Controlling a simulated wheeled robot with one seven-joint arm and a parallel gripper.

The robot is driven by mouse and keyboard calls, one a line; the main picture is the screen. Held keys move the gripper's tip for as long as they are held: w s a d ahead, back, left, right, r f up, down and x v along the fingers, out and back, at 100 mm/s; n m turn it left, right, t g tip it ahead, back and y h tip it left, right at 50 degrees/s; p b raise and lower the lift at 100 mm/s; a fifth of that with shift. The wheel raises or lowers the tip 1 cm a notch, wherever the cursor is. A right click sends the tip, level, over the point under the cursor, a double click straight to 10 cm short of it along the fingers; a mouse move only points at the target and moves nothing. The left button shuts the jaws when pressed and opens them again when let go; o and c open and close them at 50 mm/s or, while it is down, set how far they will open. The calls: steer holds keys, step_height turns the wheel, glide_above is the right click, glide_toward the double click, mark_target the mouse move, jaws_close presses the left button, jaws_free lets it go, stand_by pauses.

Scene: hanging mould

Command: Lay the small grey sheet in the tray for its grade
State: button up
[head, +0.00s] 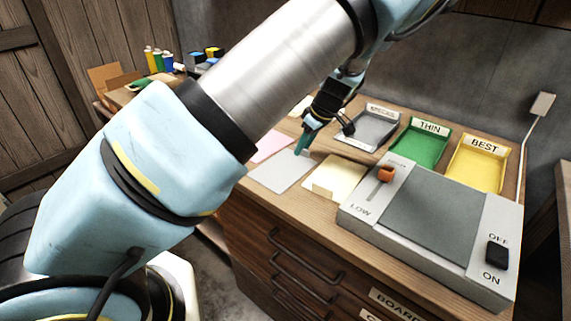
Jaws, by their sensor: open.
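A small grey sheet (282,172) lies flat on the wooden bench near its front edge. My gripper (303,146) points down at the sheet's far edge, with its teal fingers open. I cannot tell whether the fingertips touch the sheet. Three labelled trays stand at the back: a grey tray (366,142) whose label is hard to read, a green tray (420,146) marked THIN, and a yellow tray (478,166) marked BEST.
A grey device (432,215) with an orange slider (385,174) and a black OFF/ON switch (497,254) fills the bench's right front. Cream sheets (340,174) and a pink sheet (272,147) lie beside the grey one. Drawers (300,265) are below.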

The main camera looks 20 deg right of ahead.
steer(key=shift+w+f, duration=0.15)
steer(key=shift+f, duration=0.25)
steer(key=shift+c, duration=0.2)
jaws_close()
